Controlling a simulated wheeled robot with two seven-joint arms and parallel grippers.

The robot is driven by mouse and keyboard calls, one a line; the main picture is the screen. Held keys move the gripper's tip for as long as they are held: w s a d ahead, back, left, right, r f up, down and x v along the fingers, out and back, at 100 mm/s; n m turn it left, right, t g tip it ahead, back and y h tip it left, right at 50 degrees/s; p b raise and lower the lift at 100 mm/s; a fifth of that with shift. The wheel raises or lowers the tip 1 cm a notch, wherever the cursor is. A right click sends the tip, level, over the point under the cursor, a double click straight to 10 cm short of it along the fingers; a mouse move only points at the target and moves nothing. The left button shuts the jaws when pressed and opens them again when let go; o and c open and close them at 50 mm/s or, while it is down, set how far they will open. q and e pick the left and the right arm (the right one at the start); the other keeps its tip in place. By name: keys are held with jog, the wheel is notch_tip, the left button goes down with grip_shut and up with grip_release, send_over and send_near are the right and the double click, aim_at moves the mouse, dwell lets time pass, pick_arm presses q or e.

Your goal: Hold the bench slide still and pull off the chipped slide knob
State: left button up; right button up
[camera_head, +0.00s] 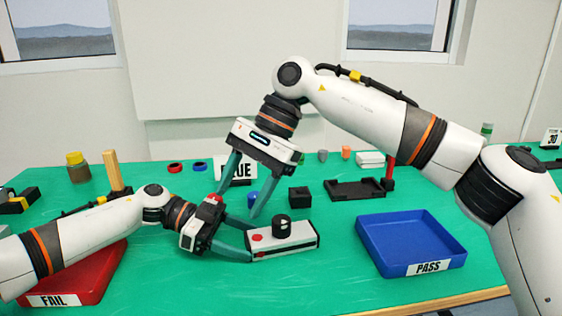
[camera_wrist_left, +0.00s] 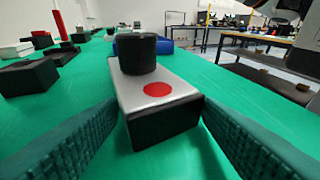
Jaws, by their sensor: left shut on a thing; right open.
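The bench slide (camera_head: 292,243) is a silver bar with black ends and a red dot, lying on the green table. The slide knob (camera_head: 282,226), a black cylinder, stands upright on top of it; no chip can be made out. My left gripper (camera_head: 250,243) is shut on the slide's left end. In the left wrist view the slide (camera_wrist_left: 177,78) runs away between the teal fingers (camera_wrist_left: 160,125), with the knob (camera_wrist_left: 136,53) upright on it. My right gripper (camera_head: 236,205) is open and empty, pointing down above and left of the knob, behind my left gripper.
A blue PASS tray (camera_head: 460,248) stands at the right and a red FAIL tray (camera_head: 100,272) at the left, partly under my left arm. Behind the slide are a black block (camera_head: 300,196), a black fixture (camera_head: 355,191) and a blue cylinder (camera_head: 252,198). A sign is partly hidden.

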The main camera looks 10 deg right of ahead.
aim_at(281, 219)
pick_arm(q)
jog(key=shift+f, duration=0.1)
pick_arm(e)
jog(key=w+d+r+t+h, duration=0.3)
jog(key=d+h, duration=0.3)
jog(key=d, duration=0.1)
jog(key=shift+n, duration=0.3)
jog(key=f, duration=1.2)
jog(key=shift+w+a, duration=0.15)
jog(key=shift+w, duration=0.1)
jog(key=c, duration=1.1)
jog(key=shift+o, duration=0.2)
jog(key=shift+r, duration=2.4)
